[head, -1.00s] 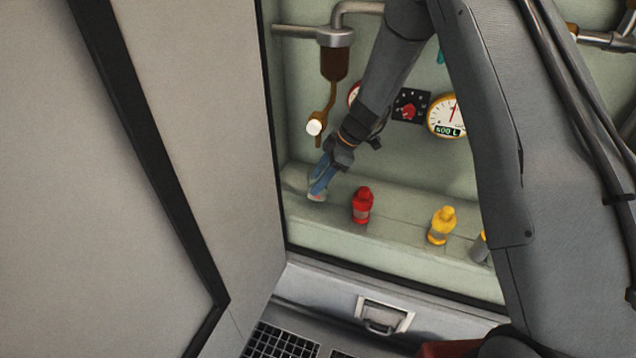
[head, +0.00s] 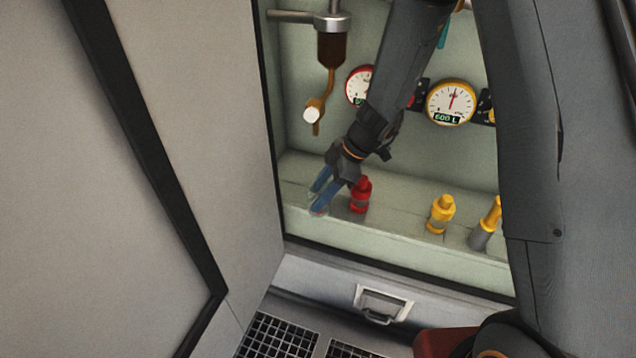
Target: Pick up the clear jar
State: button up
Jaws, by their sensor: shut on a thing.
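My gripper (head: 318,195) reaches down to the pale green ledge at the left end of the bay. Its two blue fingers are shut on the clear jar (head: 314,197), which is very faint against the ledge and partly hidden by the fingers. I cannot tell whether the jar still touches the ledge. A red bottle (head: 360,196) stands just right of my gripper, partly behind it.
A yellow bottle (head: 441,215) and a grey bottle with a yellow top (head: 487,228) stand further right on the ledge. A brown filter bowl and pipe with a white knob (head: 312,115) hang above. Two gauges (head: 451,102) are on the back wall. A large grey door panel (head: 190,130) borders the left.

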aim_at(322, 213)
jog(key=shift+s+d+b, duration=0.15)
jog(key=shift+s+b, duration=0.2)
jog(key=shift+s, duration=1.35)
jog(key=shift+s+d+b, duration=0.15)
jog(key=shift+s+b, duration=0.15)
jog(key=shift+s, duration=1.4)
